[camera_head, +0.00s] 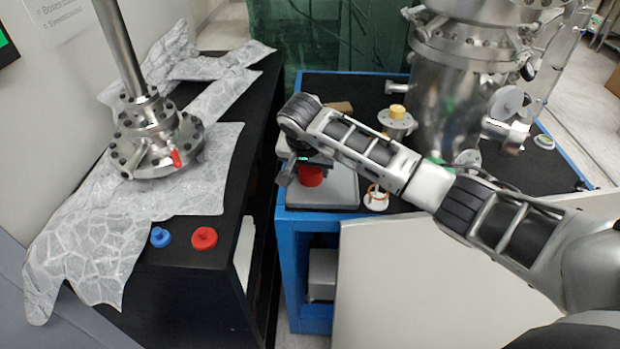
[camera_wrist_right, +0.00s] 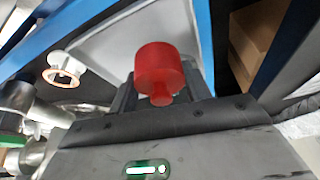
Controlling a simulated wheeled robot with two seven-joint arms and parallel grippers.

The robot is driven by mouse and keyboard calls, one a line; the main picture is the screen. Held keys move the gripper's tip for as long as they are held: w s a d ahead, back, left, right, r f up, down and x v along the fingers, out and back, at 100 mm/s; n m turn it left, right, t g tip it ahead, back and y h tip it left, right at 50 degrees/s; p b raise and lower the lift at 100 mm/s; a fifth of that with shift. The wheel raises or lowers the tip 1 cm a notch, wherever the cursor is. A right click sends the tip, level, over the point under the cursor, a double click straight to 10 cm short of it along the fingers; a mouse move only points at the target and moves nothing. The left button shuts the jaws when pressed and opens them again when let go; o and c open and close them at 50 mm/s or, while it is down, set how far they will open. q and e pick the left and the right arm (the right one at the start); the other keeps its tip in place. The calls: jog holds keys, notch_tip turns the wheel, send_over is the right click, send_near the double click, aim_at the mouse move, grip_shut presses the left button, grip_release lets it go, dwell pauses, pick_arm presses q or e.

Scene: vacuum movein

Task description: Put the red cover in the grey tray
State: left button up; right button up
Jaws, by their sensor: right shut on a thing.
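My right gripper (camera_head: 305,166) reaches in from the right and points down over the left end of the blue-edged bench. It is shut on a red cover (camera_head: 312,177), which shows below the jaws. In the right wrist view the red cover (camera_wrist_right: 160,68) sits between the two dark fingers, its narrow stem toward the gripper. The grey tray (camera_head: 345,190) lies on the bench under the cover and also shows in the right wrist view (camera_wrist_right: 110,45). I cannot tell whether the cover touches the tray. My left gripper is not in view.
Another red cover (camera_head: 204,238) and a blue cover (camera_head: 160,237) lie on the black table at left, by crumpled foil (camera_head: 100,235). A white part with a copper ring (camera_head: 376,198) stands right of the tray. A steel chamber (camera_head: 450,95) stands behind my arm.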

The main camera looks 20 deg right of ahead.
aim_at(310, 189)
jog(key=shift+w+f, duration=0.2)
jog(key=shift+f, duration=0.05)
jog(key=shift+w+f, duration=0.1)
jog(key=shift+f, duration=1.55)
jog(key=shift+f, duration=0.2)
jog(key=o, duration=0.7)
jog(key=shift+c, duration=0.2)
jog(key=shift+r, duration=0.1)
jog(key=v, duration=1.2)
jog(key=shift+p, duration=0.35)
jog(key=shift+r, duration=0.15)
